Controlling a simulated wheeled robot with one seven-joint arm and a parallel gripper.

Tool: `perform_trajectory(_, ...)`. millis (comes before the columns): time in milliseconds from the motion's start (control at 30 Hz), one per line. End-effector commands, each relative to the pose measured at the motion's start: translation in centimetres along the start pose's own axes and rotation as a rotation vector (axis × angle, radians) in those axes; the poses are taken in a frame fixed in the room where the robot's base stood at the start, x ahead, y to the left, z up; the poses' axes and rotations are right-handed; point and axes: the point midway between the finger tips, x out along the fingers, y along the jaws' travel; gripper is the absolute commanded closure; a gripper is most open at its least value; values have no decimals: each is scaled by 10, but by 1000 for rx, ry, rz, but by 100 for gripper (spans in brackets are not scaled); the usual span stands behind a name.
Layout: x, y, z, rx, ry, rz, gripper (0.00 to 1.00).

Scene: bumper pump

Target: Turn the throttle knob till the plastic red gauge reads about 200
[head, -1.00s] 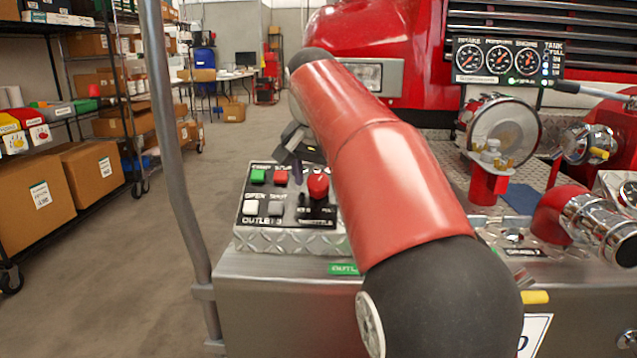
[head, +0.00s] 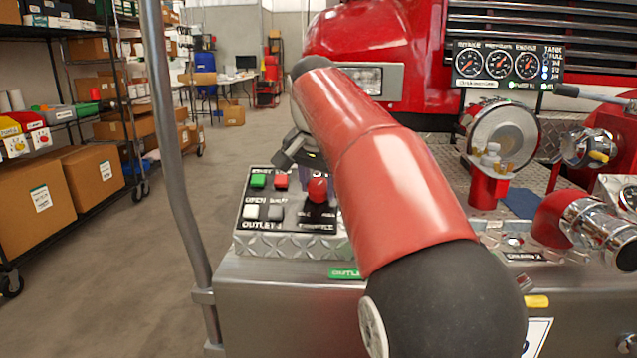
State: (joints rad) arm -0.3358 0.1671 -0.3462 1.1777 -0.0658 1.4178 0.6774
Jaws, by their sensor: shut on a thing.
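The red throttle knob (head: 317,190) stands on the sloped control panel (head: 243,225), at the right of its buttons. My gripper (head: 314,172) is at the knob from above and behind, shut on it. My red arm hides part of the hand and the panel's right side. Three round gauges sit on the black panel at the upper right: a left gauge (head: 468,63), a middle gauge (head: 498,64) and a right gauge (head: 527,64). Their needles are too small to read exactly. I cannot tell which one is the plastic red gauge.
The control panel also has a green button (head: 258,181), a red button (head: 281,182), a white button (head: 250,211) and a grey button (head: 276,212). A grey pole (head: 176,170) stands at the left. Chrome and red pipe fittings (head: 590,220) crowd the right.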

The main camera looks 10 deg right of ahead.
Motion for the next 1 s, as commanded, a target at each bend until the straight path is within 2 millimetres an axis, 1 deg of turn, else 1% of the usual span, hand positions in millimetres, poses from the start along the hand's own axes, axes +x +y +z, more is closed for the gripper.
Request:
perform_trajectory(600,-1,0,-1,402,-16,-54,84)
perform_trajectory(800,-1,1,0,480,-20,-64,84)
perform_trajectory(1000,-1,0,0,511,-21,-68,84)
